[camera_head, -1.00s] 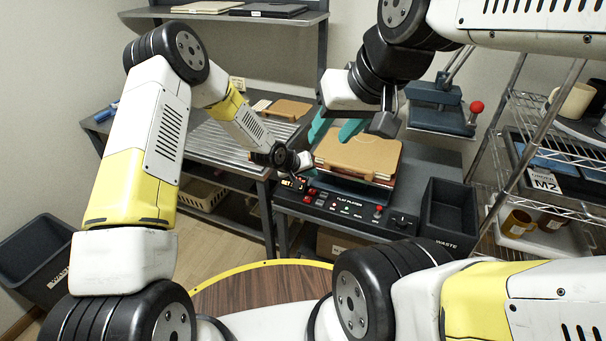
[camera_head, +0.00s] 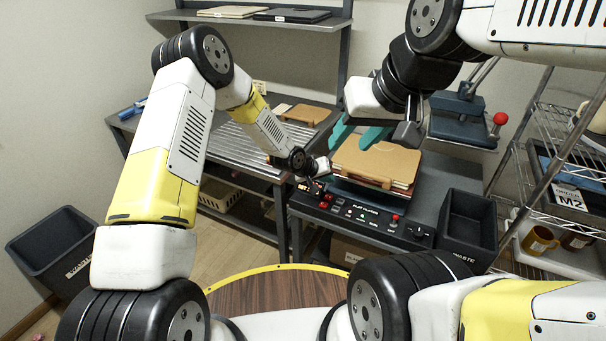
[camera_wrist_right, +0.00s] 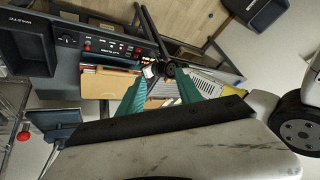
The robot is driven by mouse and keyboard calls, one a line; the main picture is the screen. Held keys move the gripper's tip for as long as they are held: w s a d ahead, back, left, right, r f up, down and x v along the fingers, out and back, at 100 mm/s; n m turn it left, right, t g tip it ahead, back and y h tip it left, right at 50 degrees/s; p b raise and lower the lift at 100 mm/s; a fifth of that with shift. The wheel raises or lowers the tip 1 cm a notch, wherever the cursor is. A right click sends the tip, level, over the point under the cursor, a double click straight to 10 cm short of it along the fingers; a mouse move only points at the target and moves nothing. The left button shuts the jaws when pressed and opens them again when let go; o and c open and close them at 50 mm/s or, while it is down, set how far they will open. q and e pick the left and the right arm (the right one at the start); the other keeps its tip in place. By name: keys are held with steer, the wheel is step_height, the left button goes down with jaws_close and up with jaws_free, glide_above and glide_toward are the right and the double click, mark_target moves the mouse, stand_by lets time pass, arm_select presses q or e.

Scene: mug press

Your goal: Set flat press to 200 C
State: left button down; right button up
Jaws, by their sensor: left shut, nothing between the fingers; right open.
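The flat press (camera_head: 365,212) stands on a grey bench, with a dark front panel of lit buttons and a small red-orange display (camera_head: 304,187) at its left end. I cannot read its number. My left gripper (camera_head: 326,178) is shut and empty at the panel's left end, close to the display and buttons. I cannot tell whether it touches a button. It also shows in the right wrist view (camera_wrist_right: 152,72). My right gripper (camera_head: 358,137) is open, its teal fingers apart and empty above the press's left side. The upper plate (camera_head: 462,118), with a red-knobbed handle (camera_head: 500,118), is swung back.
A tan board on a stack (camera_head: 378,160) lies on the press bed. A black waste bin (camera_head: 468,225) is at the press's right. A wire rack (camera_head: 560,150) with mugs stands far right. Another bin (camera_head: 55,250) is on the floor at left.

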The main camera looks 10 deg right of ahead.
steer(key=shift+c, duration=0.2)
jaws_close()
stand_by(1.5)
